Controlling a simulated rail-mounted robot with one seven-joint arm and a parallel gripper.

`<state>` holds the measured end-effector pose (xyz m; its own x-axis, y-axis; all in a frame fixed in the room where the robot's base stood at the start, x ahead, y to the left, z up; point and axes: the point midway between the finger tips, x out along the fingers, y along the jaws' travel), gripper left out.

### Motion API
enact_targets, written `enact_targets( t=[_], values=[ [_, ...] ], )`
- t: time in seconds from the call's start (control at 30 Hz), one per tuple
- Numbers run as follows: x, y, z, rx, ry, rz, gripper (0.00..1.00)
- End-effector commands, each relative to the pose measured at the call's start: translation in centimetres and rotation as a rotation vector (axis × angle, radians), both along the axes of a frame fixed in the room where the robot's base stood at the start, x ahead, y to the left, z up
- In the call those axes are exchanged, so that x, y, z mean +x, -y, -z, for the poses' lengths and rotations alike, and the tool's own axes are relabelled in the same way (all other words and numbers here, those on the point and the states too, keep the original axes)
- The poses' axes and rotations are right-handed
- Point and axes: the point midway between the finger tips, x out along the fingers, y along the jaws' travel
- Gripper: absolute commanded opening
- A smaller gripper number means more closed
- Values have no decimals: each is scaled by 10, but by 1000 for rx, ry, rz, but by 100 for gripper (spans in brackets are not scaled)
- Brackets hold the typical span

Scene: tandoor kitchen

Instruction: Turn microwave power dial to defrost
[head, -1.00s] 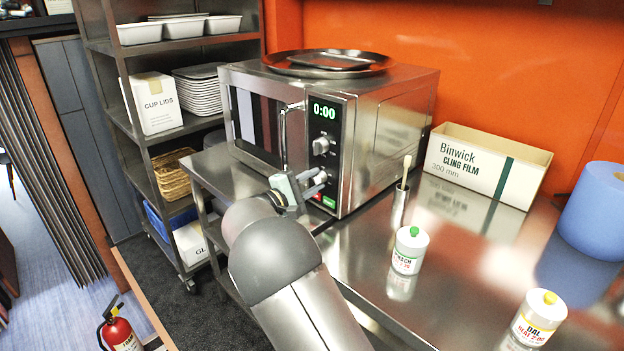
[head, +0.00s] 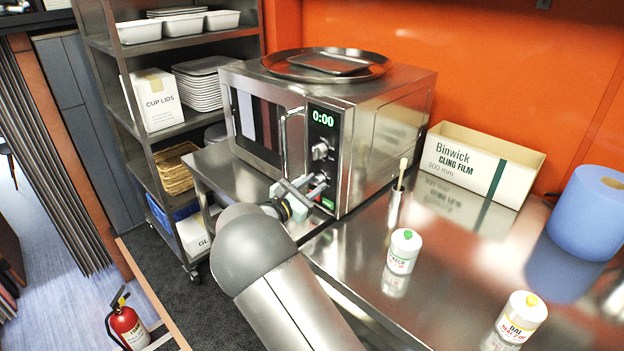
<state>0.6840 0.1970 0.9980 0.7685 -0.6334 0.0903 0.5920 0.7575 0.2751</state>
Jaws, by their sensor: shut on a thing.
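The steel microwave (head: 385,135) stands on the steel counter, its display reading 0:00. Its front panel has an upper dial (head: 320,150) in clear view. A lower dial (head: 319,180) is largely hidden by my gripper (head: 313,188), which reaches the panel from the front left. My gripper is shut on this lower dial; the dial's pointer and its markings cannot be read. A green button (head: 328,203) shows just below the fingers, with a red mark beside it. The microwave door with its bar handle (head: 284,140) is closed.
A round tray (head: 327,64) lies on the microwave. A brush in a steel holder (head: 395,205), a green-lidded pot (head: 402,252) and a yellow-lidded pot (head: 520,318) stand right of my arm. A cling film box (head: 470,165) and blue roll (head: 590,215) are further right. A shelf rack (head: 150,140) stands left.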

Motion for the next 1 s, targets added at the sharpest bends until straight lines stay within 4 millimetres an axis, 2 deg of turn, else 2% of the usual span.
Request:
enact_targets(
  t=[0.4, 0.97, 1.0],
  values=[
    [-1, 1, 1, -141, -129, 0, 6],
    [-1, 1, 3, -161, -146, 1, 6],
    [-1, 1, 3, -161, -146, 1, 40]
  ],
)
